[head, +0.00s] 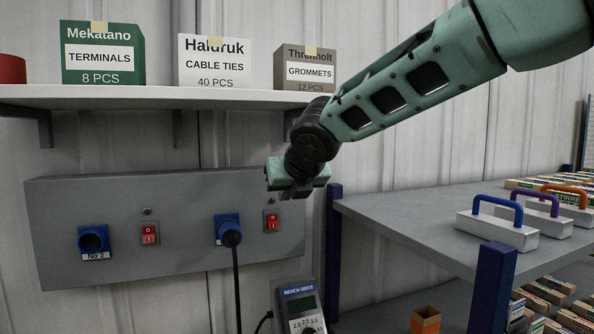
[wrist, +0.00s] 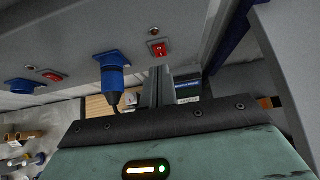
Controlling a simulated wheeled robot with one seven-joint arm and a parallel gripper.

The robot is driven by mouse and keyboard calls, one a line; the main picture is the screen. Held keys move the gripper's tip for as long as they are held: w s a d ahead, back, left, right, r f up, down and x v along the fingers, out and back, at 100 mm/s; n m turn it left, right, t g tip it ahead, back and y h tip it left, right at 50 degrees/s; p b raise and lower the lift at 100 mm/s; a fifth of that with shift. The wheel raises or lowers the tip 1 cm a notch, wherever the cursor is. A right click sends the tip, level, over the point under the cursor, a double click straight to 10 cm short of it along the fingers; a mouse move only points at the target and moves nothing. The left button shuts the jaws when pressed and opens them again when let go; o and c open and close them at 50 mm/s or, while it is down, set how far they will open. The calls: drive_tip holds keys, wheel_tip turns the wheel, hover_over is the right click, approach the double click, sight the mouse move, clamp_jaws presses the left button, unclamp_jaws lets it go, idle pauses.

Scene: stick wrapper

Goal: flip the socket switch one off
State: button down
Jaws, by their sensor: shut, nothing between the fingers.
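A grey socket panel (head: 180,240) is on the wall and carries two blue sockets, each with a red rocker switch to its right. The left socket (head: 93,239) is empty and labelled "No 2"; its switch (head: 150,233) is beside it. The right socket (head: 228,222) has a plug with a black cable in it, and no number shows there. Its switch (head: 271,221) also shows in the wrist view (wrist: 158,48), just beyond my fingertips. My gripper (head: 297,193) is shut and empty, above and right of this switch in the head view. I cannot tell either rocker's position.
A white shelf (head: 150,97) with several labelled boxes is above the panel. A grey table (head: 400,222) with blue posts stands to the right, bearing handled blocks (head: 500,228). A handheld meter (head: 300,306) is below the panel. The black cable (head: 237,285) hangs from the plug.

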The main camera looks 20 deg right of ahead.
drive_tip(key=v, duration=0.8)
drive_tip(key=shift+s, duration=0.25)
drive_tip(key=shift+r, duration=0.15)
drive_tip(key=s+a+f+m+g+y, duration=0.1)
drive_tip(key=s+a+f+m+g, duration=0.2)
drive_tip(key=s+f+m, duration=0.5)
drive_tip(key=s+a+f+m+g, duration=0.35)
drive_tip(key=s+f+m, duration=0.25)
drive_tip(key=f, duration=0.4)
drive_tip(key=s+f+m+g, duration=0.2)
drive_tip(key=s+f+m, duration=0.3)
drive_tip(key=s+m, duration=0.2)
drive_tip(key=s+f+m+g, duration=0.2)
drive_tip(key=s+f+m, duration=0.2)
drive_tip(key=s+m, duration=0.3)
drive_tip(key=shift+s+f+b, duration=0.35)
drive_tip(key=shift+s+b, duration=0.1)
drive_tip(key=shift+s, duration=0.15)
